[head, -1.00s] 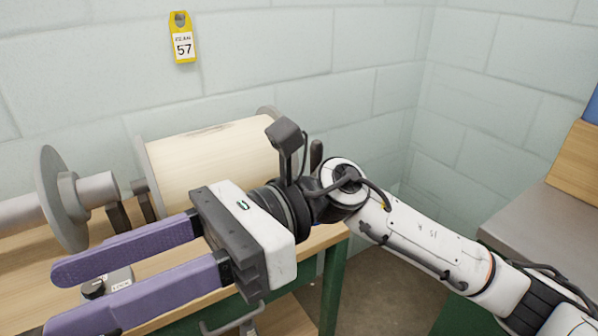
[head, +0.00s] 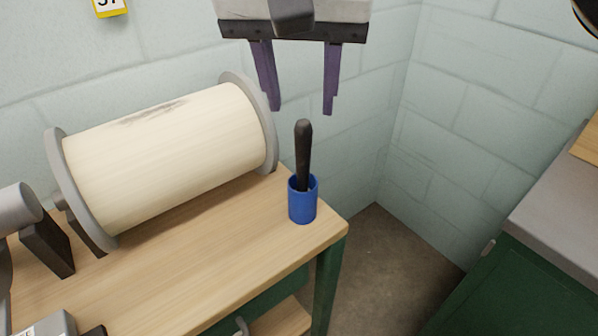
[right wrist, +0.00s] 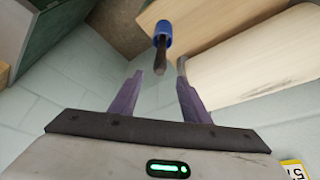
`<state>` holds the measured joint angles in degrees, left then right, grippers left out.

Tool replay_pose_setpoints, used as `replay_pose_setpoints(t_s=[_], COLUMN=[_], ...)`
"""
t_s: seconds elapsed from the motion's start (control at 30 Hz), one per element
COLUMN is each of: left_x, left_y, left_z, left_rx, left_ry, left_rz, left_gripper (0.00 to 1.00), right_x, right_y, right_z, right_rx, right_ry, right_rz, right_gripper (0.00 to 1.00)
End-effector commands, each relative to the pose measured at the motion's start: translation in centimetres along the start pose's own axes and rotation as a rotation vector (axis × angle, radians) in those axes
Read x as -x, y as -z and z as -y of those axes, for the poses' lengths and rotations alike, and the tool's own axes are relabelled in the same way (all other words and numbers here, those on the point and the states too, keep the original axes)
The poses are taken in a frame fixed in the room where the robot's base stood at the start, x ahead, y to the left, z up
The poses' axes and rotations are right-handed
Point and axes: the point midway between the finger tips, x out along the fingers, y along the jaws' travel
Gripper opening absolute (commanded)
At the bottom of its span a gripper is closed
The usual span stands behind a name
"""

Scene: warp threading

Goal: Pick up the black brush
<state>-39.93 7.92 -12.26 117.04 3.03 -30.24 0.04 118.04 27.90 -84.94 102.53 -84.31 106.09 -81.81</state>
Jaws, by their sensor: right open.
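The black brush (head: 303,150) stands upright, handle up, in a blue cup (head: 302,203) near the right end of the wooden table. Its lower part is hidden in the cup. My right gripper (head: 301,108) is open and empty, with its purple fingers pointing down, above and apart from the brush handle. In the right wrist view the brush (right wrist: 160,54) and blue cup (right wrist: 163,29) show beyond and between the fingertips (right wrist: 159,68). My left gripper is not in view.
A large beam wound with pale warp (head: 165,150) lies left of the cup, its grey end flange (head: 258,120) close by. A block wall stands behind. The wooden table (head: 215,262) is clear in front of the cup. A green cabinet (head: 530,290) stands at right.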

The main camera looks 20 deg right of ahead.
Motion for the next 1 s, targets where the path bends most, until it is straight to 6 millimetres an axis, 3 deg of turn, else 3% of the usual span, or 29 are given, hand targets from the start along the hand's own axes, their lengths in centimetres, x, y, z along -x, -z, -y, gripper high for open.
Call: replay_pose_setpoints(t_s=[0.1, 0.6, 0.9, 1.0], left_x=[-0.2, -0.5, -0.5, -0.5], left_y=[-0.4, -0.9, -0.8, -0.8], left_z=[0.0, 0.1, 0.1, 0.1], left_rx=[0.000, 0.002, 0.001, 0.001], left_ry=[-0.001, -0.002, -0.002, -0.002], left_rz=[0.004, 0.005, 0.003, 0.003], left_gripper=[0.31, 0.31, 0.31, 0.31], right_x=[-2.1, -8.4, -8.8, -8.8], right_y=[-0.1, -0.6, -0.6, -0.6], right_z=[-0.1, -0.1, -0.1, -0.1], right_rx=[-0.001, -0.001, -0.001, -0.001], right_ry=[-0.001, 0.002, 0.003, 0.003], right_rz=[0.004, 0.006, 0.005, 0.005], right_gripper=[0.43, 0.43, 0.43, 0.28])
